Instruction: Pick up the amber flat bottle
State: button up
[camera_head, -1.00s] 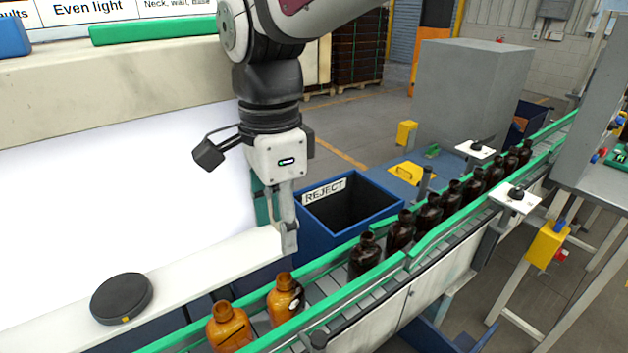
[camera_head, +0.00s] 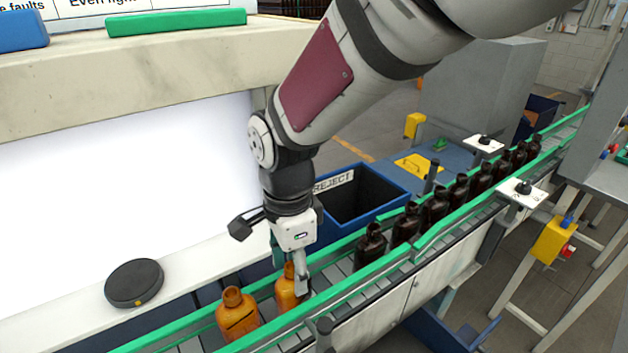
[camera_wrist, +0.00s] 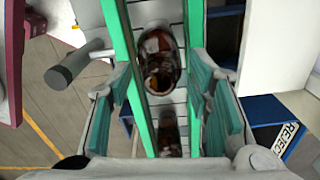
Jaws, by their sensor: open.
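Two amber bottles stand on the conveyor at the front of the head view. The left one (camera_head: 237,316) is squat with a dark mark on its front. The right one (camera_head: 286,293) is partly hidden by my gripper (camera_head: 290,273). I cannot tell clearly which is the flat one. My gripper points down with its fingers at the right amber bottle's neck. In the wrist view, my gripper (camera_wrist: 163,88) is open, with teal pads apart on either side of the belt. A brown, glossy bottle (camera_wrist: 160,62) shows between them, seen from above.
Several dark bottles (camera_head: 370,245) line the conveyor to the right. Green rails (camera_head: 345,299) edge the belt. The blue REJECT bin (camera_head: 400,190) stands behind it. A black round puck (camera_head: 134,283) lies on the white ledge at left.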

jog(key=shift+f, duration=0.1)
jog(key=shift+c, duration=0.2)
grip_shut()
